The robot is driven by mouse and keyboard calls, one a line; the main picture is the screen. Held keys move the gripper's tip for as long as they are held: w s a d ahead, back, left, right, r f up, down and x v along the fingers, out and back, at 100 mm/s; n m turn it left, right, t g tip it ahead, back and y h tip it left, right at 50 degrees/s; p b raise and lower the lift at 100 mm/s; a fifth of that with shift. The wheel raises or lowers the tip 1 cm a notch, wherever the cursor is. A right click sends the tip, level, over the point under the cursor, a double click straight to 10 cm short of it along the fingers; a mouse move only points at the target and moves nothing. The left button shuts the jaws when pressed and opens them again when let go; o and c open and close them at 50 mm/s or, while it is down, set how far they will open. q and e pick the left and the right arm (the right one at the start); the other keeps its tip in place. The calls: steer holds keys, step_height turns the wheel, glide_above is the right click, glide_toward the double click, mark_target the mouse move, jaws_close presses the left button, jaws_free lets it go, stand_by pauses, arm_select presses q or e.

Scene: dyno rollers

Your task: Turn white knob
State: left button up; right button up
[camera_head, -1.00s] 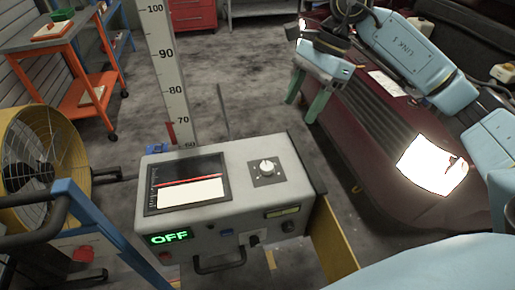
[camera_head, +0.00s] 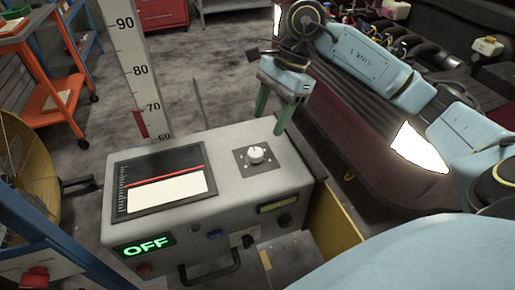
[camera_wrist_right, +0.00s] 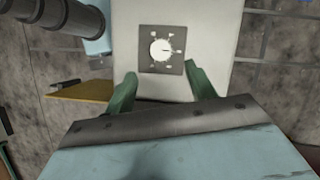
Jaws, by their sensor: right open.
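The white knob (camera_head: 256,154) sits on a dark square plate on top of the grey control box (camera_head: 215,195), near its right end. It also shows in the right wrist view (camera_wrist_right: 161,49), with marks around it. My right gripper (camera_head: 272,118) is open and empty, with green fingers pointing down, just behind and to the right of the knob. In the wrist view the knob lies ahead, between the lines of the two fingers (camera_wrist_right: 160,82), and the fingers appear apart from it. My left gripper is not in view.
The box has a dark display panel (camera_head: 140,195) and a green OFF sign (camera_head: 144,246). A tall scale (camera_head: 137,70) stands behind it. A dark red car (camera_head: 350,150) is at the right. A yellow panel (camera_head: 333,222) stands beside the box, and a fan (camera_head: 22,165) at the left.

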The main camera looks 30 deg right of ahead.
mark_target(256, 151)
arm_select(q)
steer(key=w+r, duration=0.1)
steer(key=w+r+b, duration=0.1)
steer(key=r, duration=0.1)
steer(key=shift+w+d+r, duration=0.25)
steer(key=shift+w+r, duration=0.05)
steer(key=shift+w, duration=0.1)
arm_select(e)
steer(key=x, duration=0.8)
steer(key=shift+a+f, duration=0.1)
steer(key=shift+f, duration=0.2)
steer(key=c, duration=1)
steer(key=shift+o, duration=0.2)
